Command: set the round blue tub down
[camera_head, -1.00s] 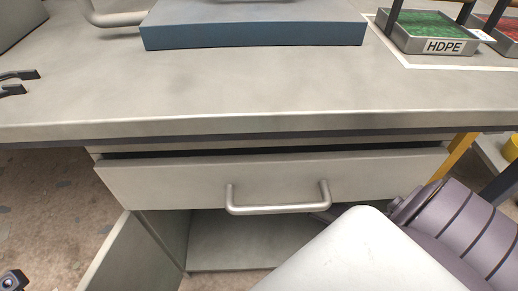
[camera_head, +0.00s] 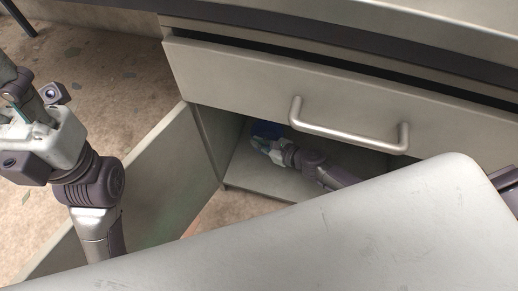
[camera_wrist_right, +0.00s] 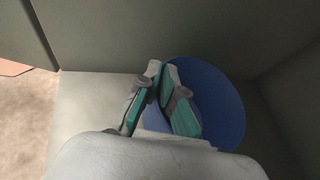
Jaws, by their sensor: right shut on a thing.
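The round blue tub (camera_head: 267,129) is inside the open cabinet below the drawer, mostly hidden in the head view by my right gripper (camera_head: 262,145) and the drawer front. In the right wrist view the tub (camera_wrist_right: 222,92) fills the middle right. My right gripper (camera_wrist_right: 162,72), with its teal finger pads, is shut on the tub's near-left side. I cannot tell whether the tub's base touches the cabinet floor. My left gripper (camera_head: 14,85) is raised outside the cabinet at the far left, empty as far as it shows; its fingertips are partly cut off.
The drawer (camera_head: 260,85) above is slightly open, its bar handle (camera_head: 345,133) sticking out over my right arm. The cabinet door (camera_head: 140,190) stands open on the left. Cabinet walls (camera_wrist_right: 90,35) close in behind and to the right of the tub. Bare cabinet floor (camera_wrist_right: 85,105) shows left of it.

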